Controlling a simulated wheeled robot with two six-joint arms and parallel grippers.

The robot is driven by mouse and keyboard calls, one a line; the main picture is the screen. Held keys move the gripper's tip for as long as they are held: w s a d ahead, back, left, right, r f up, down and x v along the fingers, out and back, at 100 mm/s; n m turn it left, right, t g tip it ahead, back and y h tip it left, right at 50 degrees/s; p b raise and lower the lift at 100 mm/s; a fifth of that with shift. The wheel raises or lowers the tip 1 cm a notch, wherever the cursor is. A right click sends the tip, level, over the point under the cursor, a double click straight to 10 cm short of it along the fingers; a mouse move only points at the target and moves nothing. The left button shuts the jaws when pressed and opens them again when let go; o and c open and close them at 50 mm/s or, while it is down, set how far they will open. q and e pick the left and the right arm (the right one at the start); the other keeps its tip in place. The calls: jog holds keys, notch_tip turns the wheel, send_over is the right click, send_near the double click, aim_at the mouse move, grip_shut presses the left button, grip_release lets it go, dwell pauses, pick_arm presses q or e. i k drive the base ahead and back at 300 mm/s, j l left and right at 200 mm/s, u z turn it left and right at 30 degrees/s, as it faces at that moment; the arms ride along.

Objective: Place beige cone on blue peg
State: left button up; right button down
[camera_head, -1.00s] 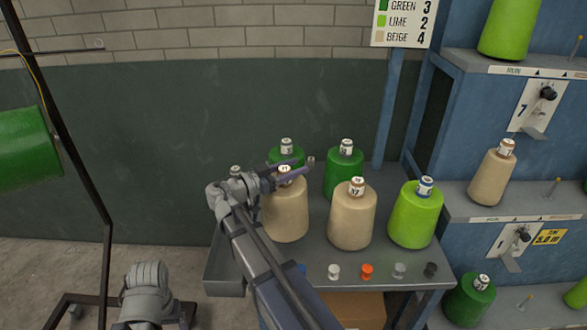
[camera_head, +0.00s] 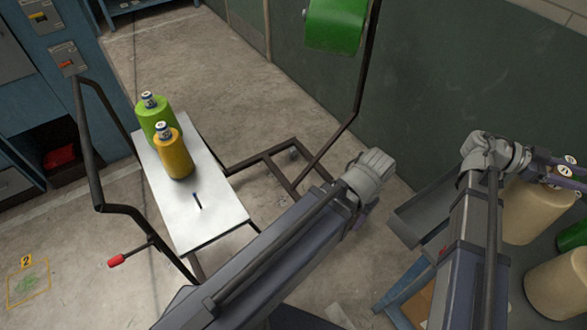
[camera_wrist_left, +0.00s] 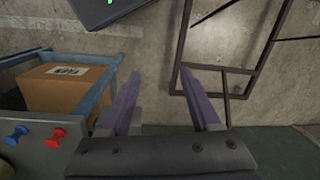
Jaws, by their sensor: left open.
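Beige cones stand on the grey table at the right of the head view: one (camera_head: 525,212) beside my right gripper and one (camera_head: 558,285) nearer, cut by the frame edge. My right gripper (camera_head: 562,168) is at the labelled top of the farther cone; whether its fingers grip it I cannot tell. A short dark-blue peg (camera_head: 197,201) stands bare on a pale metal plate (camera_head: 215,222) at the left. My left gripper (camera_head: 367,208) hangs between plate and table, its fingers mostly hidden; the left wrist view shows it open and empty (camera_wrist_left: 164,85).
A lime cone (camera_head: 152,115) and a yellow cone (camera_head: 175,158) stand on the plate's far part. A dark tubular frame with a red-tipped handle (camera_head: 116,260) surrounds it. A cardboard box (camera_wrist_left: 65,88) sits below the table.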

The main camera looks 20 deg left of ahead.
aim_at(201, 207)
jog(key=u, duration=2.9)
jog(key=k+j+u, duration=0.1)
jog(key=k+j, duration=0.3)
jog(key=k, duration=0.1)
